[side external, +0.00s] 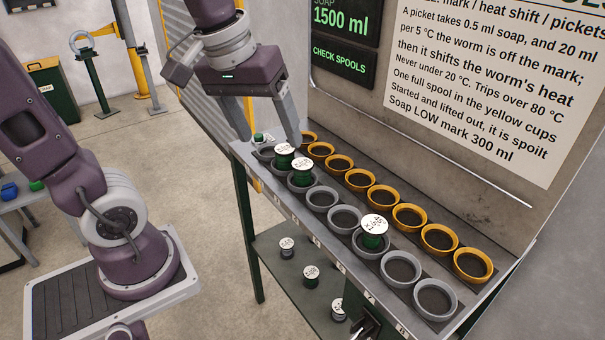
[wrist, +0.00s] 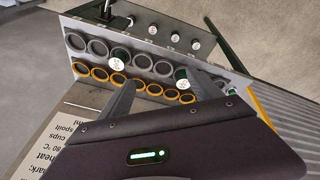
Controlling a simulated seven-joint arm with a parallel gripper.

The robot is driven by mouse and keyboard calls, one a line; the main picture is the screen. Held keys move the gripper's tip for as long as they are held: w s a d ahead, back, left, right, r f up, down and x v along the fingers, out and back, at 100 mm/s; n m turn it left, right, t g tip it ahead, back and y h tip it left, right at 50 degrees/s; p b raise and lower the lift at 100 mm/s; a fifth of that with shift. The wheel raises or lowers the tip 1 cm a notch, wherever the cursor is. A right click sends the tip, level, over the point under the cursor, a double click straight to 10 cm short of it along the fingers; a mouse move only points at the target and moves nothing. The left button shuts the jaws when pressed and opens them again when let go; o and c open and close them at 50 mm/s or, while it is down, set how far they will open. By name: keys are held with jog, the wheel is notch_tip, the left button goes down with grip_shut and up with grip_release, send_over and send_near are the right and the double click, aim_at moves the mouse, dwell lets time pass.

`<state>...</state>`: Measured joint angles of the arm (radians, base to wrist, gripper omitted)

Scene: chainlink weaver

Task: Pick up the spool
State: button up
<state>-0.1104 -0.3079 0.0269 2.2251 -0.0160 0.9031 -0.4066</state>
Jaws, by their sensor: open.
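Three green spools with white, marked tops stand in the grey cup row of the rack. One spool (side external: 284,157) is near the rack's far end, a second spool (side external: 302,173) is close beside it, and a third spool (side external: 374,234) is farther toward the near end. My gripper (side external: 271,141) is open above the far end, its fingers spread and nothing visible between them. The spool nearest the fingertips is just below them.
A row of empty yellow cups (side external: 409,216) runs behind the grey cups (side external: 399,268). A panel with a sign (side external: 485,90) rises behind the rack. Several spools stand on the lower shelf (side external: 275,262). A small green-and-white item (side external: 258,138) sits at the far end.

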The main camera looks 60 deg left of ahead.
jog(key=w+a+f+n+g, duration=0.1)
jog(key=w+a+f+n, duration=0.1)
jog(key=w+a+n, duration=0.3)
jog(key=n+g, duration=0.3)
jog(key=n, duration=0.3)
send_over(303, 164)
jog(key=f, duration=1.1)
jog(key=shift+s+d, duration=0.3)
jog(key=shift+s, duration=0.1)
jog(key=shift+n, duration=0.3)
jog(key=f, duration=0.6)
jog(key=shift+w+a+f, duration=0.25)
jog(key=shift+w+a, duration=0.15)
jog(key=shift+f, duration=0.5)
jog(key=shift+r, duration=0.1)
grip_shut()
